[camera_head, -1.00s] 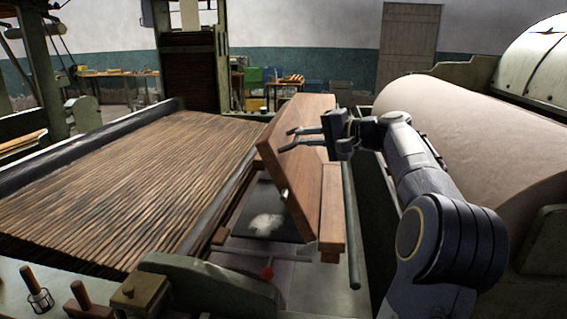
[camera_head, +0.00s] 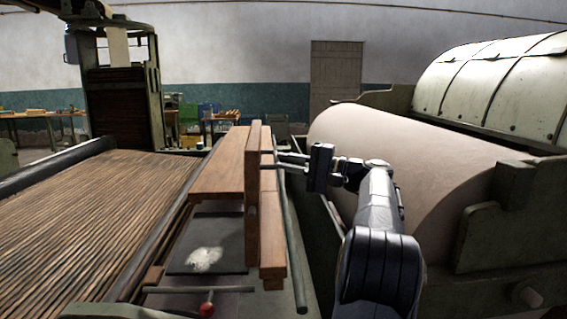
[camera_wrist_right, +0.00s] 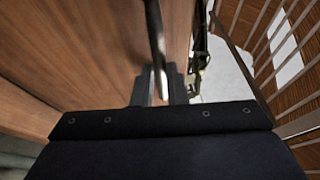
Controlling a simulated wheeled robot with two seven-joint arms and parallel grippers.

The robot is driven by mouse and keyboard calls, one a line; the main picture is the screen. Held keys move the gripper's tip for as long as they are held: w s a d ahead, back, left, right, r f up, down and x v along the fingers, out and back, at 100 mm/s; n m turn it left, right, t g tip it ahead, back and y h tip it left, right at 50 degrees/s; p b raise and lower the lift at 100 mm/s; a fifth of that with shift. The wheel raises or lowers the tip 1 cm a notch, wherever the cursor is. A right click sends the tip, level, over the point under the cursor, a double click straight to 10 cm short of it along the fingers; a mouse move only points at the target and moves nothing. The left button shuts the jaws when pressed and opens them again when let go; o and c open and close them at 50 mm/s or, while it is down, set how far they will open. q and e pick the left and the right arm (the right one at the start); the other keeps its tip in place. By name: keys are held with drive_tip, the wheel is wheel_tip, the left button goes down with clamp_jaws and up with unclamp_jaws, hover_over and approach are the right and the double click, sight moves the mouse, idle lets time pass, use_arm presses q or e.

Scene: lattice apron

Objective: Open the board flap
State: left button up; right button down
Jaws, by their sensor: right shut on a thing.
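The board flap (camera_head: 251,185) is a wooden board that stands nearly upright in the head view, seen almost edge-on. It rises between a flat wooden board (camera_head: 216,168) on its left and a narrow wooden strip (camera_head: 272,235) on its right. My right gripper (camera_head: 287,161) is at the flap's right face, coming from the right. In the right wrist view its fingers (camera_wrist_right: 160,88) are shut on a grey metal bar (camera_wrist_right: 156,40) beside the wooden face. How the bar joins the flap is hidden. My left gripper is not in view.
A dark plate with a white fluffy tuft (camera_head: 204,259) lies left of the flap's foot. A red knob (camera_head: 207,309) is in front. A slatted bed (camera_head: 110,220) fills the left. A large pale roller (camera_head: 420,185) stands close on the right of my right arm.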

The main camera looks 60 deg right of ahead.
drive_tip(key=shift+f, duration=0.45)
drive_tip(key=c, duration=1.8)
unclamp_jaws()
drive_tip(key=o, duration=0.3)
drive_tip(key=shift+r, duration=0.15)
drive_tip(key=shift+o, duration=0.2)
drive_tip(key=v, duration=0.7)
drive_tip(key=shift+s, duration=0.35)
drive_tip(key=shift+d, duration=0.15)
